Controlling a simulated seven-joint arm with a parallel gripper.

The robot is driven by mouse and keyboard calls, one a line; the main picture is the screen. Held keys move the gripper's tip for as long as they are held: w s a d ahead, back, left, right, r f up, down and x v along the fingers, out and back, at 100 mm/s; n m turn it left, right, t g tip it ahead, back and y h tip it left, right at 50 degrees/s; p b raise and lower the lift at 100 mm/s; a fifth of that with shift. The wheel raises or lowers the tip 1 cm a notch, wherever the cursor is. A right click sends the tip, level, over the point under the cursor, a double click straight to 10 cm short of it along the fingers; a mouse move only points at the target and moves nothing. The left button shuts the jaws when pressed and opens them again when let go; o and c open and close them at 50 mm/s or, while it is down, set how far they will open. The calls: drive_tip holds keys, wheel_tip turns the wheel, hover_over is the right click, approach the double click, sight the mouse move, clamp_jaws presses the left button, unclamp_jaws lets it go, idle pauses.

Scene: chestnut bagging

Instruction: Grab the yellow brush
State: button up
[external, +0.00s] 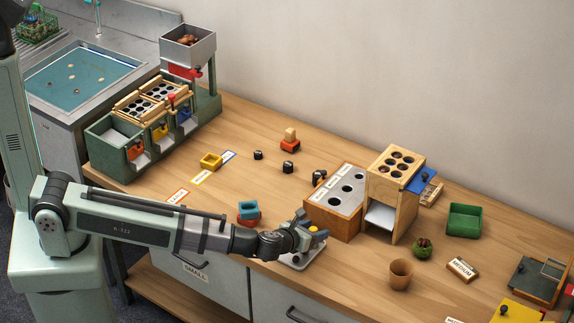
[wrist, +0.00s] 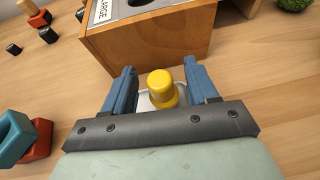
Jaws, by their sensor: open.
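A yellow round-topped handle (wrist: 161,88), which I take for the yellow brush, stands between the fingers of my gripper (wrist: 159,68) in the wrist view. My gripper is open, with one blue finger on each side of the handle and a visible gap on both sides. A pale base shows under the handle; the rest is hidden behind the gripper body.
A wooden box with round holes (external: 335,222) stands just beyond my gripper, marked LARGE in the wrist view. Stacked blue and red blocks (external: 248,212) are to the left. A brown cup (external: 400,274) and a green spiky ball (external: 422,248) are to the right.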

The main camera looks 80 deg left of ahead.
drive_tip(key=shift+c, duration=0.2)
drive_tip(key=c, duration=1)
